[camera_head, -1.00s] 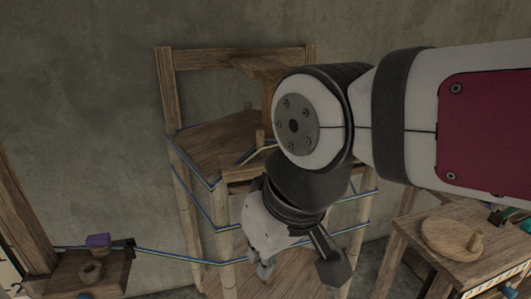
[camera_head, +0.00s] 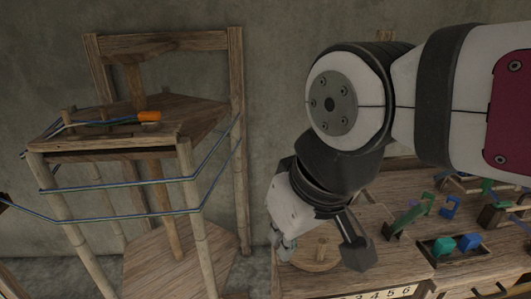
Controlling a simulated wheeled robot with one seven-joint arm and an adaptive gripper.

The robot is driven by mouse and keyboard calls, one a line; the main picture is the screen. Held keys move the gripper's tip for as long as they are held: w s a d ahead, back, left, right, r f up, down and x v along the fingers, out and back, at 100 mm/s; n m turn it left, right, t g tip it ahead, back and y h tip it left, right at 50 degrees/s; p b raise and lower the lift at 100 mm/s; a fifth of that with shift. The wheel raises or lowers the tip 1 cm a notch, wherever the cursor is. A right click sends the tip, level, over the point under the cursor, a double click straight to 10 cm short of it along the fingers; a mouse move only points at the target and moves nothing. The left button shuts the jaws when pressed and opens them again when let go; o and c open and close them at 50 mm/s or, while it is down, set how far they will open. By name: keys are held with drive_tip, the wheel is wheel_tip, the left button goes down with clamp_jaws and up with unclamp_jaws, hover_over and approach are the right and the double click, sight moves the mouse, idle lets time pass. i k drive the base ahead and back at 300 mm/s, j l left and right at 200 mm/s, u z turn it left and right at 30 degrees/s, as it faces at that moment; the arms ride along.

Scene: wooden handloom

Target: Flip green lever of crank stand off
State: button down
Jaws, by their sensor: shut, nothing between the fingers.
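A wooden stand (camera_head: 345,282) with a round wooden disc and upright peg (camera_head: 318,258), which looks like the crank, is at the lower right. A green lever (camera_head: 410,217) slants up to the right from a small dark base on the wooden top. I cannot tell for sure whether it is the crank stand's lever. My arm hides part of the surface behind.
A tall wooden frame (camera_head: 190,130) with blue cords and an orange-handled tool (camera_head: 148,117) stands at the left. A dark tray (camera_head: 455,248) holds teal and blue pieces. A blue piece (camera_head: 450,206) and other green parts lie at the far right.

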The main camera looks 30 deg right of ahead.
sight(420, 209)
drive_tip(key=k+l, duration=0.2)
drive_tip(key=l, duration=0.2)
drive_tip(key=k+l, duration=0.15)
drive_tip(key=l, duration=0.25)
drive_tip(key=k+l+u, duration=0.1)
drive_tip(key=l, duration=0.3)
drive_tip(key=k+l, duration=0.5)
drive_tip(key=l, duration=0.25)
drive_tip(key=k+l, duration=0.2)
drive_tip(key=l, duration=0.15)
drive_tip(key=i+u, duration=0.05)
